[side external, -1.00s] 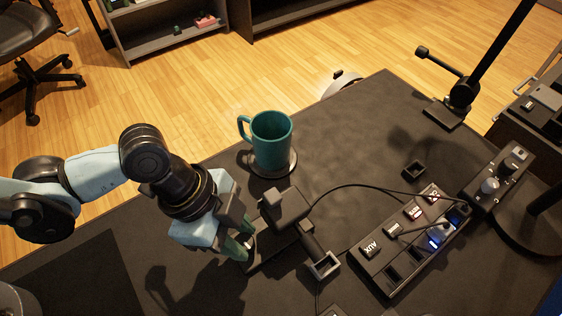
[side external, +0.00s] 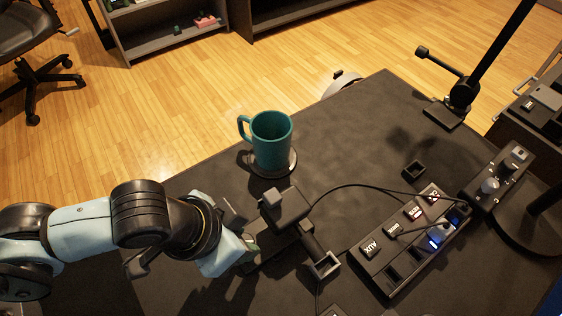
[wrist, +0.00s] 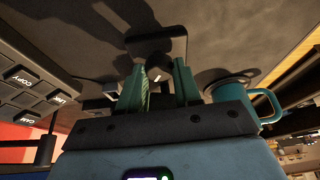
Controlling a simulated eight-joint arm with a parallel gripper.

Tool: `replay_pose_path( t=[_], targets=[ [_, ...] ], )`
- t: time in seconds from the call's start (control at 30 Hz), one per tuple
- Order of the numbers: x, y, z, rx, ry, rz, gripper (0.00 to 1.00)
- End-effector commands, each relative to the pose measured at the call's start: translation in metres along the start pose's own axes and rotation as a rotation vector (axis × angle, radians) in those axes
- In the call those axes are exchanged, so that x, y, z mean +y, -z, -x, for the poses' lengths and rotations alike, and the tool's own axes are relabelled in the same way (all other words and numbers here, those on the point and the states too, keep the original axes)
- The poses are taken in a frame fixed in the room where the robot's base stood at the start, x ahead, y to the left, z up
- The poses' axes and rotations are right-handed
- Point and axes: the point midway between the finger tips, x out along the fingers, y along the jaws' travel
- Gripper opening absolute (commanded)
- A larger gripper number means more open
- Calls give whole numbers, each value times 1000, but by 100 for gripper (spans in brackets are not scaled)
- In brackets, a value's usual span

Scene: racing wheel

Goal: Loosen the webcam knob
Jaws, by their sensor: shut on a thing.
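The black webcam (side external: 287,207) sits on its mount on the dark desk, right of my gripper in the side view. My gripper (side external: 248,242) is at the left end of the mount. In the wrist view its green fingers (wrist: 158,78) stand a little apart, closed on the small grey webcam knob (wrist: 158,72) at their tips. The knob is mostly hidden by the fingers in both views, so how loose it is cannot be told.
A teal mug (side external: 272,140) stands on a coaster just behind the webcam. A black switch strip (side external: 375,278) with cables lies to the right. A small control box (side external: 500,178) and a black clamp stand (side external: 446,112) are farther right. The desk's back middle is clear.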

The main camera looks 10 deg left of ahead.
Motion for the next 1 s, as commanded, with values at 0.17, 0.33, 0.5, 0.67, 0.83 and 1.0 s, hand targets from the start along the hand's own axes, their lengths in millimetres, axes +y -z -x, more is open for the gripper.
replay_pose_path(
  t=[0.17,0.33,0.5,0.67,0.83,1.0],
  targets=[
    [1,1,0,2,32,76,3],
    [1,1,0,1,48,118,3],
    [1,1,0,1,55,134,3],
    [1,0,0,0,56,136,3],
    [1,0,0,0,55,135,3],
    [1,0,0,0,55,135,56]
  ],
)
